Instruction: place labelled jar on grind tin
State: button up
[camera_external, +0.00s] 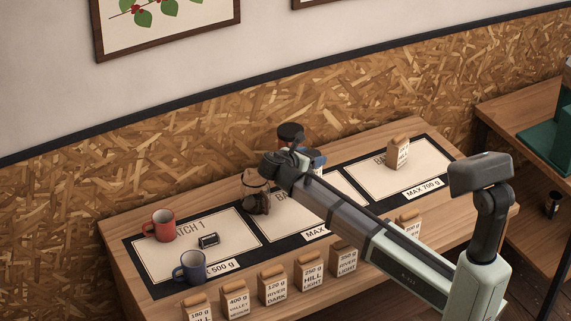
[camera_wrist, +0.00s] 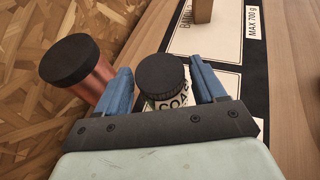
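The labelled jar (camera_wrist: 163,82) has a black lid and a pale label with dark letters, partly hidden by my gripper's palm. It stands between the two blue fingers of my gripper (camera_wrist: 162,72), with narrow gaps seeming to show on both sides, so the gripper looks open around it. A copper-coloured tin with a black lid (camera_wrist: 72,62), which fits the grind tin, is just left of the left finger.
A dark container (camera_external: 256,194) stands left of my gripper. A red mug (camera_external: 160,226), a blue mug (camera_external: 190,267) and a small dark item (camera_external: 208,240) are around the left mat. Several labelled bags (camera_external: 273,286) line the front edge; another bag (camera_external: 397,152) stands on the right mat.

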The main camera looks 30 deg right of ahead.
jog(key=shift+o, duration=0.7)
jog(key=shift+r, duration=0.15)
jog(key=v, duration=1.2)
